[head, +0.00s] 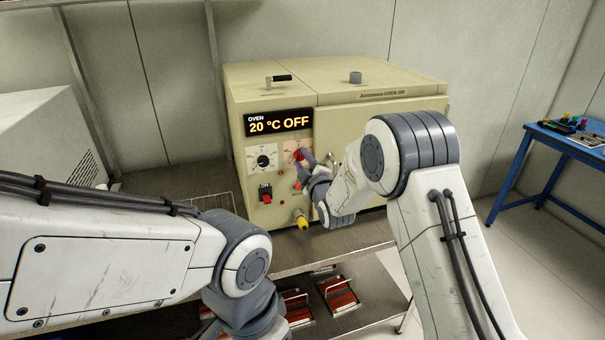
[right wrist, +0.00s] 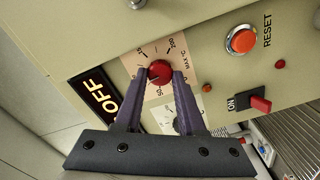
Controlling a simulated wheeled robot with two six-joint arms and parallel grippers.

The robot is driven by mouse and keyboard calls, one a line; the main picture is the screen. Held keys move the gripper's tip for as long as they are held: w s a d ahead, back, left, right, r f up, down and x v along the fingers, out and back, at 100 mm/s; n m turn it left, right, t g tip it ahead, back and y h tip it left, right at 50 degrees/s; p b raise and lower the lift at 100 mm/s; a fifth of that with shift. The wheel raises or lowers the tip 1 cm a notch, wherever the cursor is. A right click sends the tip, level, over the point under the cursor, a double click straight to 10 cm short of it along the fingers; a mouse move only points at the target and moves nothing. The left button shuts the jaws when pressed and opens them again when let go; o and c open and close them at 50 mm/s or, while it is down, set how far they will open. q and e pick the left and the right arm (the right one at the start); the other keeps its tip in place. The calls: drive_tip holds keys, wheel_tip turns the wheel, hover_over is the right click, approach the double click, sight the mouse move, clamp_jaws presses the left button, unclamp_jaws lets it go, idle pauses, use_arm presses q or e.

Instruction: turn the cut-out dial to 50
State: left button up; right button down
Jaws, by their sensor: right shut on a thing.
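The cut-out dial is a red round knob (right wrist: 160,71) on a pinkish scale plate marked MAX °C; it also shows small in the head view (head: 299,155). My right gripper (right wrist: 159,77) has its two purple fingers on either side of the knob, shut on it. In the head view my right gripper (head: 303,156) reaches the front panel of the cream oven (head: 345,90). Numbers such as 200 and 50 show around the knob, but I cannot clearly tell where its pointer stands. My left gripper is out of view; only its arm shows.
The oven display (head: 279,122) reads 20 °C OFF. A black dial (head: 263,161) sits left of the red one, with a red switch (head: 265,193) below. An orange RESET button (right wrist: 241,40) is near the gripper. A blue table (head: 560,135) stands at right.

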drive_tip(key=n+b, duration=0.6)
drive_tip(key=b, duration=0.1)
drive_tip(key=n+b, duration=0.3)
drive_tip(key=shift+f+b, duration=0.3)
drive_tip(key=shift+f, duration=0.05)
drive_tip(key=shift+r+n+b, duration=0.15)
drive_tip(key=shift+n+b, duration=1.45)
drive_tip(key=shift+n, duration=0.1)
drive_tip(key=c, duration=0.8)
unclamp_jaws()
drive_tip(key=shift+r, duration=0.1)
drive_tip(key=shift+o, duration=0.2)
drive_tip(key=b+v, duration=0.2)
drive_tip(key=v, duration=0.8)
drive_tip(key=shift+s, duration=0.25)
